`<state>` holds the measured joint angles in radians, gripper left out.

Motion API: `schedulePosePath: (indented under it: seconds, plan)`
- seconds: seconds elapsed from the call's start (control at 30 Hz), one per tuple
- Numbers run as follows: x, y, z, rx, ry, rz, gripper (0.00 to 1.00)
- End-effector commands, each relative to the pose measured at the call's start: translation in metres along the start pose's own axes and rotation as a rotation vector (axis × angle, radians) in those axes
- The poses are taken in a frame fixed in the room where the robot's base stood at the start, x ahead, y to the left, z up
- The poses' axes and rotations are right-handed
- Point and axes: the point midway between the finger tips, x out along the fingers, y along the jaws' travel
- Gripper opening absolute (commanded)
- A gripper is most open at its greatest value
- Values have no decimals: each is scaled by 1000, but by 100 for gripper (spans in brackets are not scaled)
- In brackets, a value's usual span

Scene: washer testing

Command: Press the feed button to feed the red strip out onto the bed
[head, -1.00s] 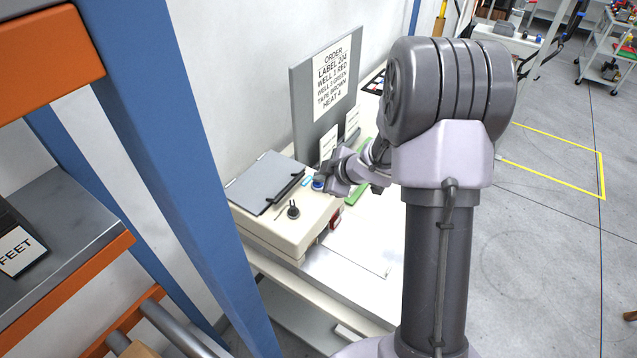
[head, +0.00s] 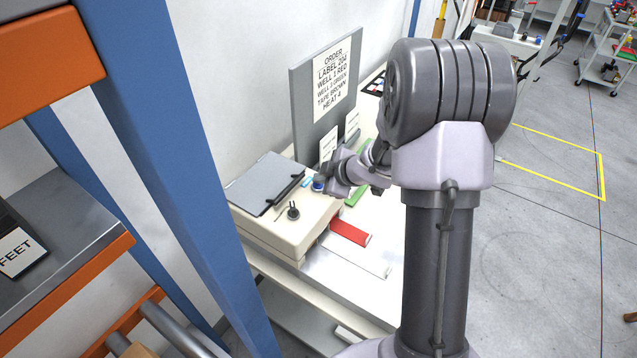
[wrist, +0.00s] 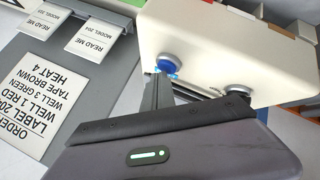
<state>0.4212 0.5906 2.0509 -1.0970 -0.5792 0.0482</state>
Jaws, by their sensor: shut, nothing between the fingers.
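The feed button is a blue round button (head: 318,183) on top of the cream machine (head: 285,228); in the wrist view the blue button (wrist: 168,65) sits in a pale ring on the machine (wrist: 235,45). My gripper (wrist: 163,76) is shut and empty. Its tips are at the edge of the blue button in the wrist view; I cannot tell whether they touch it. In the head view my gripper (head: 328,180) is right beside the button. The red strip (head: 350,232) lies flat on the pale bed (head: 355,258), extending out from the machine's right side.
A grey flap (head: 265,183) and a black knob (head: 293,211) are on the machine top. A grey order board (head: 305,110) stands behind, with small READ ME cards (wrist: 92,45). A green strip (head: 358,192) lies beyond the machine. A blue post (head: 180,180) stands at the left.

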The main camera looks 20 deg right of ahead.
Motion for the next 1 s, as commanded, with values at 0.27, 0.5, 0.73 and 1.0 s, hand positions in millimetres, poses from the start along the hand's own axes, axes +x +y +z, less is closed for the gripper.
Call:
schedulePosePath:
  seconds: [0.27, 0.5, 0.73, 1.0]
  plan:
    - [0, 0, 0, 0, 0, 0, 0]
    - [0, 0, 0, 0, 0, 0, 0]
    - [7, -5, 5, 2, -1, -1, 0]
    - [7, -6, 6, 2, -2, -2, 0]
